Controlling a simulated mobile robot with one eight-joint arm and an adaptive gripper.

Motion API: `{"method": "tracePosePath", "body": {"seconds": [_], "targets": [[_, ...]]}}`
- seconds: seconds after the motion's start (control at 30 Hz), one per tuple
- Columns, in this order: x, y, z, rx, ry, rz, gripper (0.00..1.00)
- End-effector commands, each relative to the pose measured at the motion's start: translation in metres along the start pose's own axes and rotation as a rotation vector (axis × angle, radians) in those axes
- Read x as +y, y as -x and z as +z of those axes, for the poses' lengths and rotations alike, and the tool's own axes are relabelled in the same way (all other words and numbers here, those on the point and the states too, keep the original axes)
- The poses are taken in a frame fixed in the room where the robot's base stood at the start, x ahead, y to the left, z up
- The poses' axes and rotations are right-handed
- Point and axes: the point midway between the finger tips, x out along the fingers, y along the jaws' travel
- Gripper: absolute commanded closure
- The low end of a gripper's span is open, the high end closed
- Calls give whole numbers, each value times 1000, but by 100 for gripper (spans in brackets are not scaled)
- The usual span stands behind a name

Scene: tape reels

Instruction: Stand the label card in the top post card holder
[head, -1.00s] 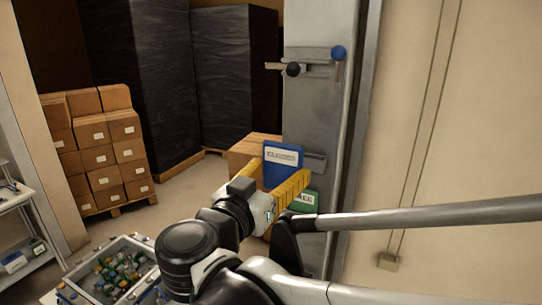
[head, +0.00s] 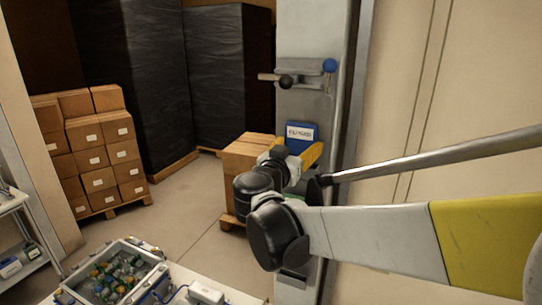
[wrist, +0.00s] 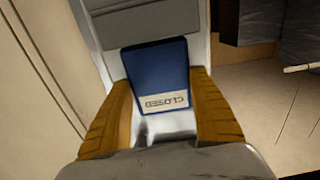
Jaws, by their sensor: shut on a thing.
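The label card is a blue plate (head: 302,132) with a white lettered strip. In the wrist view the card (wrist: 155,68) is between my yellow fingers, and its strip reads CLOSED, upside down. My gripper (head: 307,150) is shut on the card and holds it upright in front of the grey post (head: 303,100). The card covers part of the post's face.
A lever with a black knob (head: 285,82) and a blue knob (head: 330,66) sits on the post above the card. A long metal bar (head: 440,154) crosses at right. Cartons (head: 248,155) stand behind the post. A parts bin (head: 115,275) is at lower left.

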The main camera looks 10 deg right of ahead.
Motion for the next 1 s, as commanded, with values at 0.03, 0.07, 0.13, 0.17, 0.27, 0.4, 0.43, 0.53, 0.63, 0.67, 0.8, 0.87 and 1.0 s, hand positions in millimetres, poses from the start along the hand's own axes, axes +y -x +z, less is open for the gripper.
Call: {"method": "tracePosePath", "body": {"seconds": [0.03,0.07,0.13,0.17,0.27,0.4,0.43,0.53,0.63,0.67,0.8,0.87,1.0], "targets": [[0,0,2,0,0,0,62],[0,0,5,0,0,0,62],[0,0,15,0,0,0,62],[0,0,19,0,0,0,62],[0,0,31,0,0,0,62],[0,1,35,0,0,0,62],[0,1,35,0,0,0,62],[0,1,35,0,0,0,62],[0,1,38,0,0,1,62],[0,1,39,0,0,1,62],[0,1,39,0,0,1,8],[0,1,39,0,0,1,8],[0,1,39,0,0,1,8]]}}
